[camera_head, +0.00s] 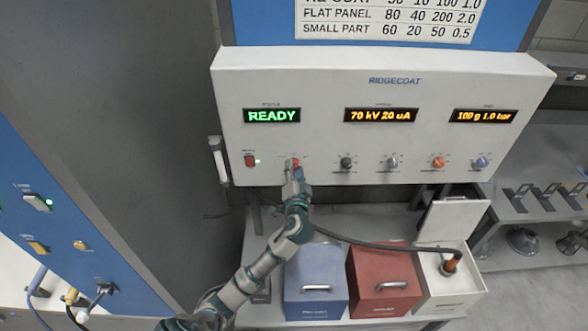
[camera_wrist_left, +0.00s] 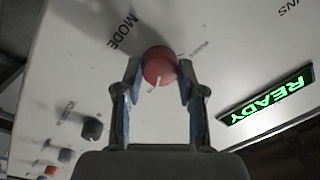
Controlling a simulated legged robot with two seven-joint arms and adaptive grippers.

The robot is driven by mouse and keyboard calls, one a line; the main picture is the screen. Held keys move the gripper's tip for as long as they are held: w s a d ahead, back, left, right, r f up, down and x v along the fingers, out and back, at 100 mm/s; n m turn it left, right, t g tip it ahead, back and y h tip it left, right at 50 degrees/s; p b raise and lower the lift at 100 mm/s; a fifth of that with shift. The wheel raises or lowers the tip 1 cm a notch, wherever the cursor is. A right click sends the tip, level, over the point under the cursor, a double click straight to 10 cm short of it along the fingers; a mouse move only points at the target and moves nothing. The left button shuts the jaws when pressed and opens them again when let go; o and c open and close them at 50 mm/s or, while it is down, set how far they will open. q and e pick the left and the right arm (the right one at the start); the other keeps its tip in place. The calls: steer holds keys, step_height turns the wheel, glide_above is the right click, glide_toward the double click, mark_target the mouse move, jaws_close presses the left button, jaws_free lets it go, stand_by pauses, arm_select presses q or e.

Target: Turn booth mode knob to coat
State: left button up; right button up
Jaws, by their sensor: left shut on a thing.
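The booth mode knob (camera_wrist_left: 159,66) is a round red knob on the white control panel (camera_head: 330,80), with the word MODE printed beside it in the left wrist view. A pale pointer line shows on its lower edge. In the head view the knob (camera_head: 292,162) shows just above my left gripper (camera_head: 293,175), which partly covers it. In the left wrist view my left gripper (camera_wrist_left: 158,80) is shut on the knob, one finger on each side. The small position labels around the knob are too blurred to read. My right gripper is not in view.
A green READY display (camera_head: 272,115) sits above the knob. A red switch (camera_head: 250,160) is to its left and a black knob (camera_head: 346,162) to its right. Below stand a blue box (camera_head: 315,278), a red box (camera_head: 382,270) and a white box with a hose.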

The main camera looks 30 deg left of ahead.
arm_select(q)
steer(key=shift+f, duration=0.2)
steer(key=o, duration=1.1)
steer(key=shift+d, duration=0.1)
steer(key=shift+o, duration=0.2)
steer(key=shift+d+r, duration=0.1)
steer(key=v, duration=1.1)
steer(key=shift+s+d, duration=0.25)
steer(key=shift+s, duration=0.1)
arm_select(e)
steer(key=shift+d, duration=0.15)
